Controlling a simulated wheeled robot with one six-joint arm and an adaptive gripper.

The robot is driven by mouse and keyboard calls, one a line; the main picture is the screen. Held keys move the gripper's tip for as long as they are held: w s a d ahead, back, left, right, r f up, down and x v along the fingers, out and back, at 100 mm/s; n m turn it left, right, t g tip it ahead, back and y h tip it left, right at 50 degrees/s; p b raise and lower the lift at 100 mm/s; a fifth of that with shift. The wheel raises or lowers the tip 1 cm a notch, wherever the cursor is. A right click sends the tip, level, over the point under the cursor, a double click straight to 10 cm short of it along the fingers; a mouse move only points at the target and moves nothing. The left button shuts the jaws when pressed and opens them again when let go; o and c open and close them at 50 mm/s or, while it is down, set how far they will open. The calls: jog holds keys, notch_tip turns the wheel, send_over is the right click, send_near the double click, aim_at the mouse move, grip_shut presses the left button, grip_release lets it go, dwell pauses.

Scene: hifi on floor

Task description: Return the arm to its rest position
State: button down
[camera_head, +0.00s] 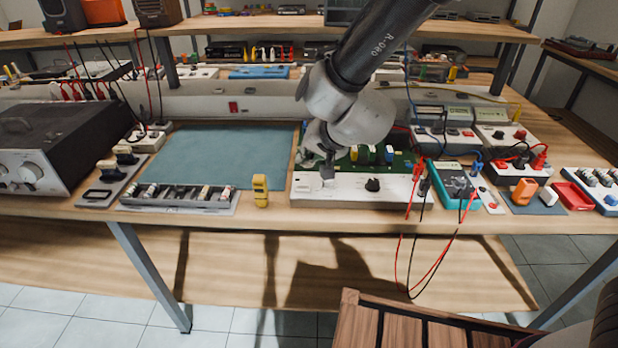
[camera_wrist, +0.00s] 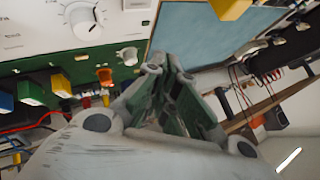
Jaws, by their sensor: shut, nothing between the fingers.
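My gripper (camera_head: 328,172) is at the end of my arm, which reaches in from the top of the head view. It points down over the left part of a white panel with a black knob (camera_head: 345,188) at the bench's front edge. I cannot tell whether the fingertips touch the panel. In the wrist view the fingers of my gripper (camera_wrist: 168,68) are together with nothing held. A white dial (camera_wrist: 84,20) and a green board (camera_wrist: 60,72) show beside them.
A teal mat (camera_head: 225,157) lies left of the panel. A yellow block (camera_head: 260,190) stands at the front edge. A grey-black instrument (camera_head: 55,150) stands on the left.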

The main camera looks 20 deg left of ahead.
jog(key=shift+s+f, duration=0.15)
jog(key=shift+s, duration=0.1)
jog(key=s+d+f+n+g+h, duration=0.2)
jog(key=s+d+n+g, duration=0.25)
jog(key=s+d, duration=0.35)
jog(key=s+d+r+m+t+h, duration=0.1)
jog(key=s+d+r, duration=0.2)
jog(key=d, duration=1.2)
jog(key=s+d+r+m+h, duration=0.2)
jog(key=d+r, duration=0.7)
jog(key=d, duration=0.6)
jog(key=s+d+r+m+t+h, duration=0.1)
jog(key=d+r, duration=0.5)
jog(key=d, duration=1)
jog(key=s+m+h, duration=0.1)
jog(key=s, duration=0.1)
jog(key=shift+s+r+t, duration=0.2)
jog(key=shift+s+t, duration=0.15)
jog(key=shift+s, duration=0.05)
